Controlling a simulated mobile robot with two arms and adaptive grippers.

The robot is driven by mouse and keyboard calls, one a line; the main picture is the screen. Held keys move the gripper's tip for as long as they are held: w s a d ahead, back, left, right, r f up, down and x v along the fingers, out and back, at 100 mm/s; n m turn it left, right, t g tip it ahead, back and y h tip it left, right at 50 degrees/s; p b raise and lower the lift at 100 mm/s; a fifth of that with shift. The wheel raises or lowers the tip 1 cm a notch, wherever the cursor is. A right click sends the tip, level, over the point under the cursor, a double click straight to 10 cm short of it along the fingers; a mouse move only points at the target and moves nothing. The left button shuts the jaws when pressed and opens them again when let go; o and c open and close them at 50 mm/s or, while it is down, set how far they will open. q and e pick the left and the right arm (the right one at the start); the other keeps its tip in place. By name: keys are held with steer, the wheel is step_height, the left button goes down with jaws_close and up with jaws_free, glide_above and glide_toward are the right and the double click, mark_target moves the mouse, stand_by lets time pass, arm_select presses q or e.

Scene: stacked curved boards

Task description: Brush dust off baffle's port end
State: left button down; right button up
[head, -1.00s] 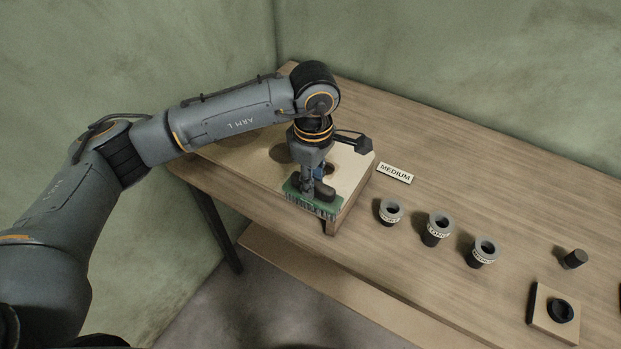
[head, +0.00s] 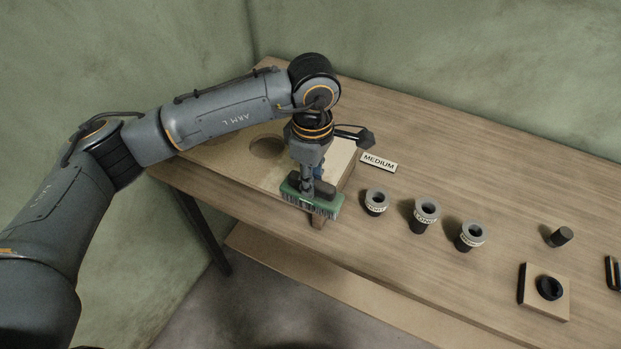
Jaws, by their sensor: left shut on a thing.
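The baffle appears to be the pale wooden board (head: 343,158) on the left part of the table, with a round hole on its left side. My left gripper (head: 312,186) is over its front edge, shut on a green brush (head: 311,199). The brush has a flat green body and a row of bristles facing down and toward the front. It overlaps the board's front right corner; whether the bristles touch is unclear. The gripper and arm hide the board's middle. My right gripper is not in view.
Right of the board lie a MEDIUM label (head: 379,162) and several dark, grey-rimmed tubes, one in the middle (head: 425,214). Further right are a dark cylinder (head: 561,236) and a square block with a black ring (head: 546,290). The table (head: 470,160) is clear at the back.

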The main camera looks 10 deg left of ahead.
arm_select(q)
steer(key=shift+w+d+f+b, duration=0.2)
steer(key=shift+w+d+b, duration=0.05)
steer(key=shift+w+b, duration=0.4)
steer(key=shift+w+d+b, duration=0.25)
steer(key=shift+w+b, duration=0.15)
steer(key=shift+w, duration=0.15)
steer(key=shift+a, duration=0.15)
steer(key=shift+w+a+b, duration=0.45)
steer(key=shift+a+b, duration=0.05)
steer(key=shift+a, duration=0.25)
steer(key=shift+w+a+r, duration=0.1)
steer(key=shift+w+a, duration=0.2)
steer(key=shift+a, duration=0.55)
steer(key=shift+b, duration=0.3)
steer(key=shift+w+a+b, duration=0.3)
steer(key=shift+a, duration=0.35)
steer(key=shift+w+a+b, duration=0.25)
steer(key=shift+a+b, duration=0.05)
steer(key=shift+a, duration=0.35)
steer(key=shift+w+a+r, duration=0.1)
steer(key=shift+a+r, duration=0.1)
steer(key=shift+a, duration=0.15)
